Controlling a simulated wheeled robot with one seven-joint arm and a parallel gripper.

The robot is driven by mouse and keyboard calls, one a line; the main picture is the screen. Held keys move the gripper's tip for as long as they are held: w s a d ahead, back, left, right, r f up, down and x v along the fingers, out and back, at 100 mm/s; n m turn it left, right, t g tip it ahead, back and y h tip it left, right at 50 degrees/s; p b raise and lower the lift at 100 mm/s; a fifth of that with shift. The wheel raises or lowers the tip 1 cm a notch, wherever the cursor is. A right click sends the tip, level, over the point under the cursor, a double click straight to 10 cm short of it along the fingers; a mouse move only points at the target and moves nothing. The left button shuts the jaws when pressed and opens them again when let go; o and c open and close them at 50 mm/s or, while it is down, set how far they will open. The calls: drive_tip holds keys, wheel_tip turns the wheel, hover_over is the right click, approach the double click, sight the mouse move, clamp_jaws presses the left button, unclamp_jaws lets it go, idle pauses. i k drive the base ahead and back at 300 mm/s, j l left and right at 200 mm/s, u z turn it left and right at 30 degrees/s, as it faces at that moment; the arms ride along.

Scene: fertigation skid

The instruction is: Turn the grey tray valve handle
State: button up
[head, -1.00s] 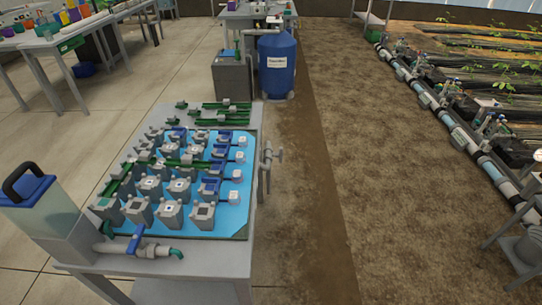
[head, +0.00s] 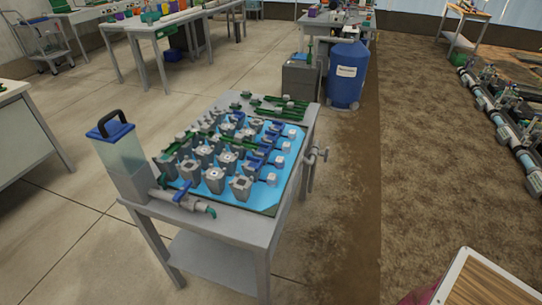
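A grey valve with a small grey handle (head: 323,154) sits on a grey pipe at the right side of the grey table (head: 235,228). The pipe runs down beside the table edge. The table bears a blue tray (head: 288,170) with several grey block-like fittings and green and blue parts. The exact turn position of the grey handle is too small to tell. My gripper is in neither frame, so its state does not show.
A clear tank with a blue lid (head: 118,150) stands at the table's left front; its spout has a blue handle (head: 182,190). A blue barrel (head: 346,78) stands behind. A wood-topped surface (head: 475,284) is at the lower right.

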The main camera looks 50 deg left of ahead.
sight(325, 155)
drive_tip(key=i+u, duration=0.25)
drive_tip(key=u, duration=0.25)
drive_tip(key=i+l+u, duration=0.1)
drive_tip(key=u, duration=0.35)
drive_tip(key=i+l+u, duration=0.2)
drive_tip(key=u, duration=0.3)
drive_tip(key=i+l+u, duration=0.25)
drive_tip(key=u, duration=0.2)
drive_tip(key=l+u, duration=0.15)
drive_tip(key=k+l+u, duration=0.15)
drive_tip(key=l, duration=0.2)
